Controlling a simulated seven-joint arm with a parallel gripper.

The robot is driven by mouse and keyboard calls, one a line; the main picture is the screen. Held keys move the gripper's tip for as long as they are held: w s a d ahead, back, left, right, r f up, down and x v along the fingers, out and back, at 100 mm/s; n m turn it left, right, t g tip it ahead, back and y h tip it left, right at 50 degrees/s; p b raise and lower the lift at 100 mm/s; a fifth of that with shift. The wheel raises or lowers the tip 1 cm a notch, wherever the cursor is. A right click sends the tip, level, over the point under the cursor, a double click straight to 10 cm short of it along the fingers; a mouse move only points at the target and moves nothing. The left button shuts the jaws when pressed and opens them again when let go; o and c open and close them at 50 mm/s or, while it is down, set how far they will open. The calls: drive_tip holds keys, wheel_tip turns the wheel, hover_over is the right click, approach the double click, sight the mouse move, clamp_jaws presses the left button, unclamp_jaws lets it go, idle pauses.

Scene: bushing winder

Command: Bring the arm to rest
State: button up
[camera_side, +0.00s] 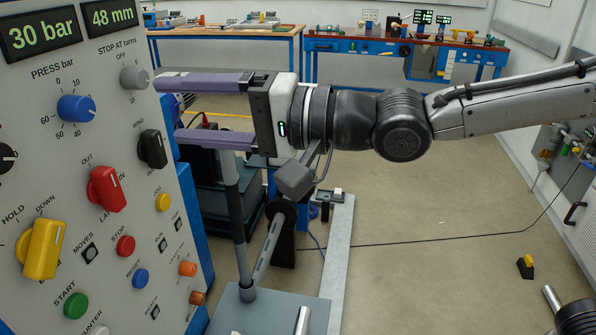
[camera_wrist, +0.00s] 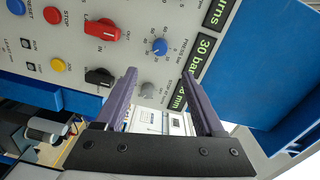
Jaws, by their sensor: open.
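My gripper (camera_side: 167,108) is open, with its two long purple fingers apart and nothing between them. It points left at the control panel (camera_side: 110,120), and my arm stretches in from the right. The upper fingertip appears close beside the grey STOP AT turns knob (camera_side: 134,77); I cannot tell whether they touch. In the wrist view my gripper (camera_wrist: 159,73) faces the panel, and the grey knob (camera_wrist: 148,88) shows between the fingers.
The panel also bears a blue PRESS knob (camera_side: 76,108), a red knob (camera_side: 106,188) and a yellow knob (camera_side: 41,248). Displays read 30 bar and 48 mm. A grey post (camera_side: 236,220) and crank arm stand below my gripper. Floor at right is largely open.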

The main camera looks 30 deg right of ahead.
drive_tip(key=w+d+r+m+t+h, duration=0.25)
drive_tip(key=d+r, duration=0.25)
drive_tip(key=d, duration=0.5)
drive_tip(key=s+d+f+t+h, duration=0.1)
drive_tip(key=s+d+h, duration=0.15)
drive_tip(key=d, duration=0.55)
drive_tip(key=s+d+f+h, duration=0.1)
drive_tip(key=s+d+h, duration=0.15)
drive_tip(key=d, duration=0.65)
drive_tip(key=s+d+f+n+g+h, duration=0.2)
drive_tip(key=s+d+f+g+h, duration=0.25)
drive_tip(key=s+d+f, duration=0.5)
drive_tip(key=s+d+f+n+g, duration=0.1)
drive_tip(key=s+f+n+g, duration=0.4)
drive_tip(key=s+f, duration=0.7)
drive_tip(key=shift+f+n+g, duration=0.4)
drive_tip(key=shift+f+n, duration=0.55)
drive_tip(key=shift+n, duration=0.2)
drive_tip(key=shift+s, duration=0.1)
